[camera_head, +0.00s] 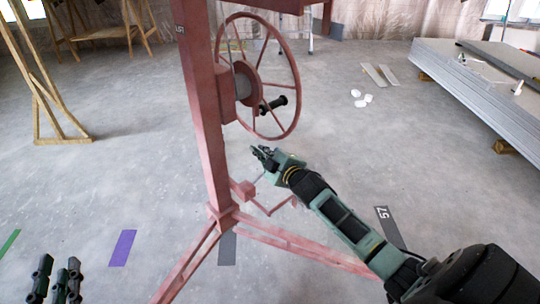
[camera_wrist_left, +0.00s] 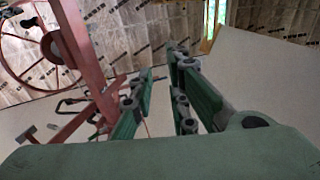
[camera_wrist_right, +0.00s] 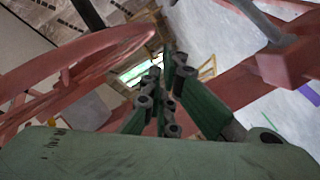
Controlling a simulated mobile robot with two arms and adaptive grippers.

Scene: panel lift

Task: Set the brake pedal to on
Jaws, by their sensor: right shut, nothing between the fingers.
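The red panel lift (camera_head: 205,115) stands upright at centre in the head view, with a spoked wheel (camera_head: 297,75) and a black handle (camera_head: 275,104). Low on its post are a small red block (camera_head: 243,189) with a thin rod and a bent red bar (camera_head: 272,213). I cannot tell for sure which part is the brake pedal or how it is set. My right gripper (camera_head: 263,154) is shut and empty, below the wheel and above these low parts. My left gripper (camera_head: 57,280) is open and empty at the lower left, away from the lift.
The lift's red legs (camera_head: 290,243) spread over the floor. A stack of grey panels (camera_head: 480,85) lies at the right. A wooden frame (camera_head: 42,100) stands at the left. White pieces (camera_head: 361,99) lie behind the lift. The floor left of the post is mostly clear.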

